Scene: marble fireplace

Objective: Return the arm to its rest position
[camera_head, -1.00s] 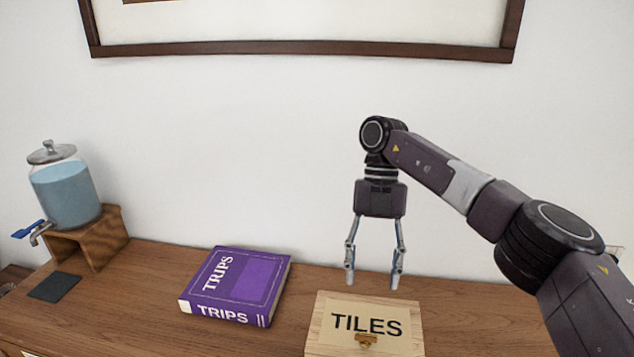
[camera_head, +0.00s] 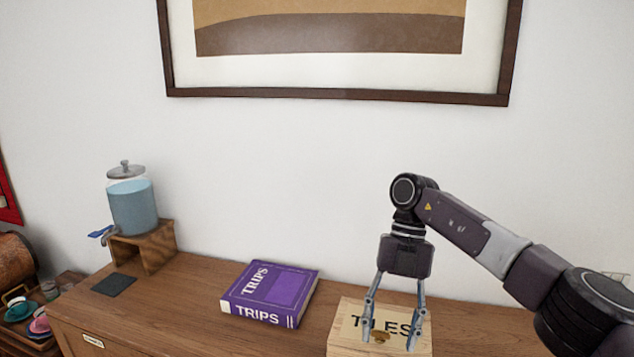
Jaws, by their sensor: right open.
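My right gripper (camera_head: 390,345) hangs down from my right arm, which comes in from the right. Its two fingers are spread apart with nothing between them. The fingers show in front of a light wooden box (camera_head: 345,330) labelled TILES, covering part of its lettering. I cannot tell whether they touch the box. A purple book (camera_head: 270,290) titled TRIPS lies flat on the wooden cabinet top, left of the box. My left gripper is not in view.
A glass dispenser (camera_head: 133,207) of blue liquid stands on a wooden stand (camera_head: 155,248) at the left, by a dark mat (camera_head: 113,285). Cups on a tray (camera_head: 15,327) sit lower left. A framed picture (camera_head: 340,95) hangs above. The cabinet top (camera_head: 200,285) between mat and book is clear.

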